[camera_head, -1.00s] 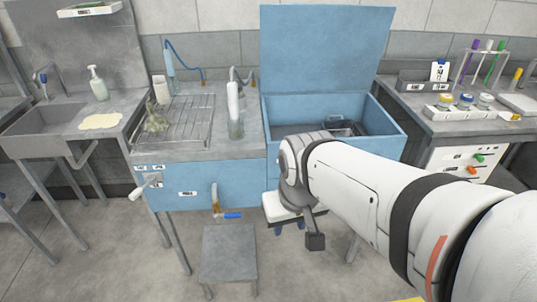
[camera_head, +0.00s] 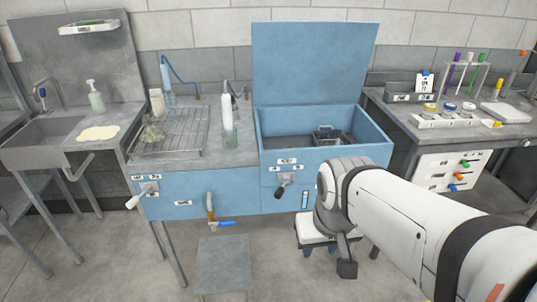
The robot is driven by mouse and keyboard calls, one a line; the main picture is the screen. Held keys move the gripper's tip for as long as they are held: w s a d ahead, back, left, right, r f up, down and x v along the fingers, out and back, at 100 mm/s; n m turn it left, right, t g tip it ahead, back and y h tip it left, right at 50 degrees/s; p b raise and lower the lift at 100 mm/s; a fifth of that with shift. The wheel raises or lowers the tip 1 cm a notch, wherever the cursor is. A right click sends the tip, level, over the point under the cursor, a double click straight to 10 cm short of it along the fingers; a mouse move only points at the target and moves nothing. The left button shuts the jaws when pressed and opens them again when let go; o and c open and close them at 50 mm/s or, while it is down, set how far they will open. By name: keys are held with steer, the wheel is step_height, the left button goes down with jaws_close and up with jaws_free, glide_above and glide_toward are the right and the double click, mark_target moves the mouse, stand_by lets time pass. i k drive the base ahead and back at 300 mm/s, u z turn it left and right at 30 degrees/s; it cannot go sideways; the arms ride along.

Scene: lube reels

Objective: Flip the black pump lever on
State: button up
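The black pump lever (camera_head: 280,192) is on the front of the blue basin cabinet (camera_head: 340,155), under small labels. Its dark handle hangs down and slightly left from a light mount. My white arm reaches in from the lower right, its grey joint close to the right of the lever in the picture and apart from it. Below that joint, white and dark parts of my arm's far end show, with a dark block at the bottom. My gripper's fingers cannot be made out, and I see nothing held.
A white-handled lever (camera_head: 137,198) is on the left blue panel. A pipe with a blue handle (camera_head: 221,223) sticks out below, above a grey stool (camera_head: 223,263). Floor shows between.

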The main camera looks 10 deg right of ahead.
mark_target(280, 191)
steer(key=u, duration=0.05)
steer(key=i, duration=1)
steer(key=u, duration=0.3)
steer(key=k, duration=0.55)
steer(key=z, duration=0.35)
steer(key=i, duration=0.45)
